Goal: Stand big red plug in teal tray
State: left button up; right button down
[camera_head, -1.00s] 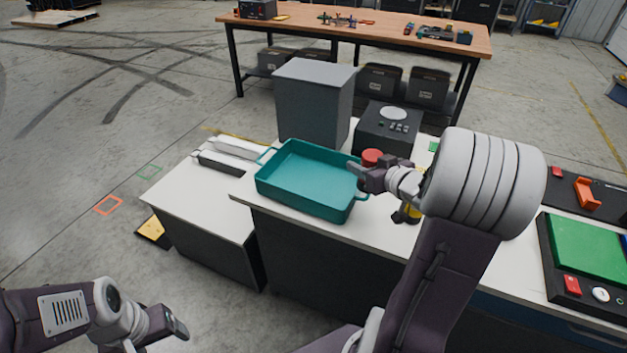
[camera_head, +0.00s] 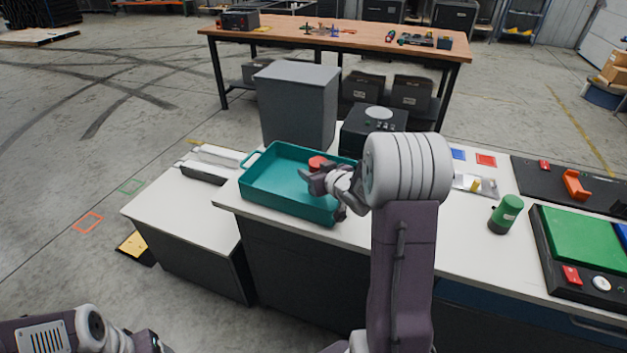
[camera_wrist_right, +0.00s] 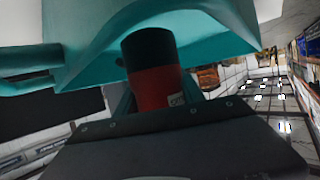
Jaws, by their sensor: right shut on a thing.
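The teal tray (camera_head: 290,203) stands on the white-topped bench, left of my right arm; its wall also fills the top of the right wrist view (camera_wrist_right: 225,25). My right gripper (camera_head: 314,181) is at the right part of the tray, shut on the big red plug (camera_head: 317,162). In the right wrist view the plug (camera_wrist_right: 155,88) has a red body with a small label and a dark end. The head view does not show whether it touches the tray floor. My left gripper (camera_head: 150,343) is low at the bottom edge, mostly cut off, away from the tray.
A grey box (camera_head: 297,105) and a dark unit with a round top (camera_head: 375,118) stand behind the tray. A green canister (camera_head: 505,214) and a panel with a green pad (camera_head: 590,250) are on the right. White bench top lies clear between them and my arm.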

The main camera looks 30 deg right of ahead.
notch_tip(320, 180, down, 3)
jog(key=shift+r+b, duration=0.1)
jog(key=shift+b, duration=0.2)
jog(key=c, duration=0.7)
grip_release()
